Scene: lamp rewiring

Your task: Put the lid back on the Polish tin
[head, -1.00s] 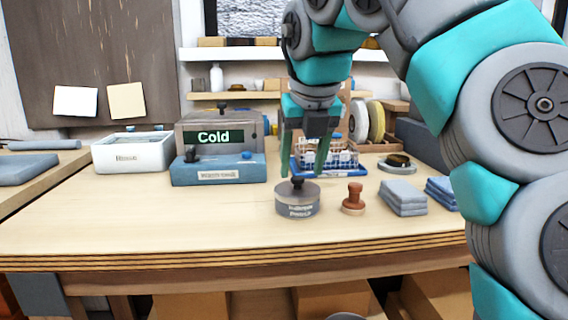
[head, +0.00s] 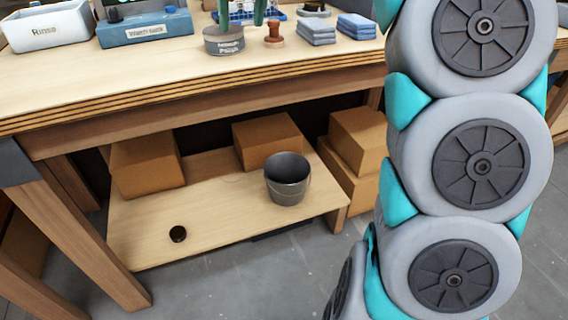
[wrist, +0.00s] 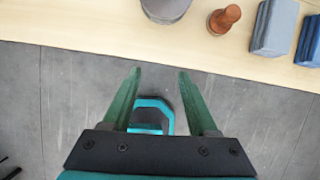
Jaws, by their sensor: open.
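The grey Polish tin (head: 224,40) stands upright on the bench near its front edge, its label facing me. The tin also shows cut off at the top of the wrist view (wrist: 166,8). My gripper (wrist: 159,72) is open with nothing between its green fingers.
A brown wooden stamp (head: 274,36) and folded grey cloths (head: 316,32) stand right of the tin. A white rinse tray (head: 45,28) and blue device (head: 145,30) are left. A bucket (head: 288,180), boxes (head: 146,165) and a small dark round thing (head: 178,234) are on the lower shelf.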

